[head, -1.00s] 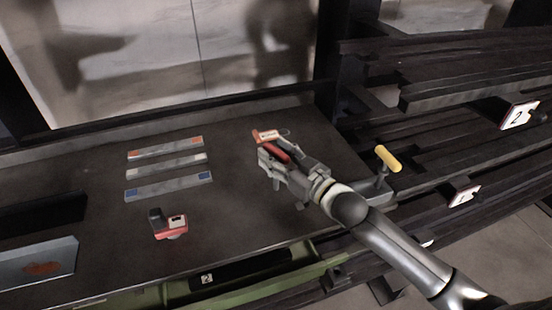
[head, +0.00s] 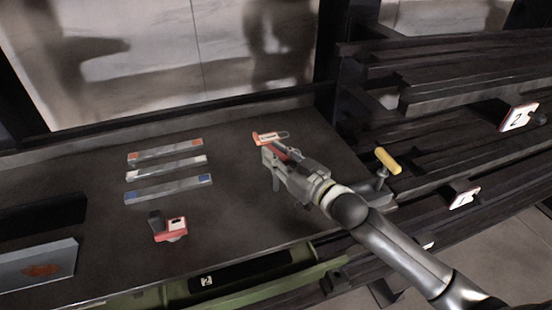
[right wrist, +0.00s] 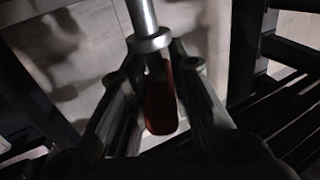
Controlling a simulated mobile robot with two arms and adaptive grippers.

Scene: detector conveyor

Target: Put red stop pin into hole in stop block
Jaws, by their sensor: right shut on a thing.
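My right gripper (head: 272,165) is above the dark table, right of its middle. It is shut on the red stop pin (head: 270,143), which is mostly hidden by the fingers in the head view. In the right wrist view the pin's dark red grip (right wrist: 161,103) is between the fingers (right wrist: 160,110), and its metal shaft with a collar (right wrist: 147,40) points away from the gripper. A small red block with a dark upright part (head: 170,229) stands on the table to the left; I cannot tell whether it is the stop block. My left gripper is out of view.
Three grey bars (head: 167,170) with coloured end marks lie on the table left of the gripper. A yellow handle (head: 387,160) stands at the right edge. Dark shelving (head: 440,130) is on the right. A grey box (head: 35,272) is at lower left.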

